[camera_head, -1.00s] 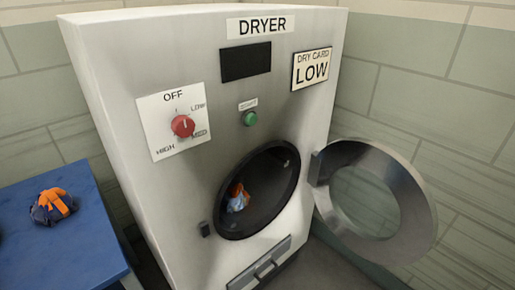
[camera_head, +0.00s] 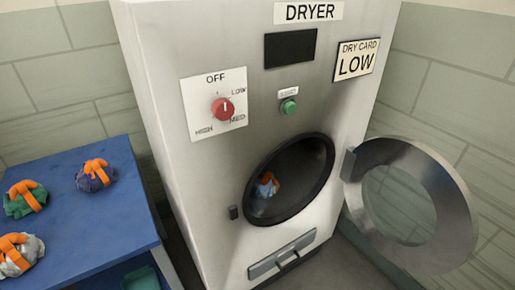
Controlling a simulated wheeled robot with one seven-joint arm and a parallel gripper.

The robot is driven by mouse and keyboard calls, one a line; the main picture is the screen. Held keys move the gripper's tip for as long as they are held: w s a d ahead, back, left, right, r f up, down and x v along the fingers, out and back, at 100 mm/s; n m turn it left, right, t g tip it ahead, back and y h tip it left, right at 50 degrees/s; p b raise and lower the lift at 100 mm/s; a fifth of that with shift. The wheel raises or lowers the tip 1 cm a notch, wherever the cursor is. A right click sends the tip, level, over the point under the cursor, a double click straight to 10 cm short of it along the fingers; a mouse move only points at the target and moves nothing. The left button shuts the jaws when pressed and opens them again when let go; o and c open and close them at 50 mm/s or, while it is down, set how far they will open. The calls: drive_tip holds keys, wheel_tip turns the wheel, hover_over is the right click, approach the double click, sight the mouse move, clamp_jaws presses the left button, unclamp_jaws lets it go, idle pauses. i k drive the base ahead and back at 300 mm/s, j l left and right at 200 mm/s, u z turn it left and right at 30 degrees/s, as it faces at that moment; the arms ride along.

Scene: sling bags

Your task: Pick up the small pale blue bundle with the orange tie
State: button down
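A small pale blue bundle with an orange tie (camera_head: 265,188) lies inside the dark round drum of the dryer (camera_head: 300,160), near the left side of the opening. The dryer's round door (camera_head: 452,200) stands open, swung out to the right. My gripper is not in view.
A blue table (camera_head: 75,235) stands left of the dryer. On it lie a dark purple-blue bundle (camera_head: 101,183), a green bundle (camera_head: 17,208) and a pale grey bundle (camera_head: 35,247), all with orange ties. A green bin-like thing (camera_head: 142,279) shows below the table edge.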

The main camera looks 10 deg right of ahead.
sight(265, 186)
drive_tip(key=i+l+u, duration=0.4)
drive_tip(key=l, duration=0.2)
drive_tip(key=i+l+u, duration=0.4)
drive_tip(key=l, duration=0.4)
drive_tip(key=i+l+u, duration=0.2)
drive_tip(key=l, duration=0.2)
